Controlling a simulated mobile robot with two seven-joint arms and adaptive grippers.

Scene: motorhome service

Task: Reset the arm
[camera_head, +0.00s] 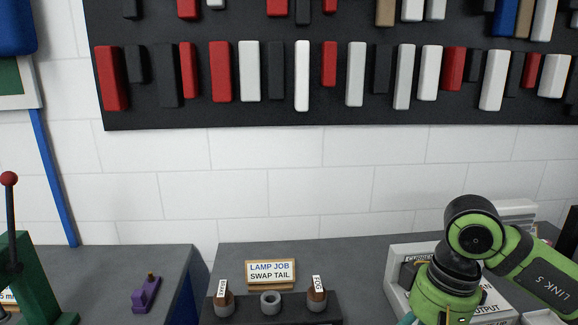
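My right arm's green and black links show at the lower right, bent at a black joint, in front of a pale box (400,262) whose lettering is partly covered. The arm runs down out of the bottom edge, and its gripper is not in view. My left arm and gripper are not in view either. A sign (271,271) reading "LAMP JOB SWAP TAIL" stands on the grey bench. In front of it is a dark holder (247,314) with three round sockets. The left and right sockets hold brown pieces with small labels; the middle socket (270,302) looks empty.
A green lever press (38,285) with a red-ball handle (9,179) stands at far left. A purple item (146,293) lies on the left bench (105,270). A gap separates the two benches. A black panel (200,118) of coloured blocks hangs on the white wall.

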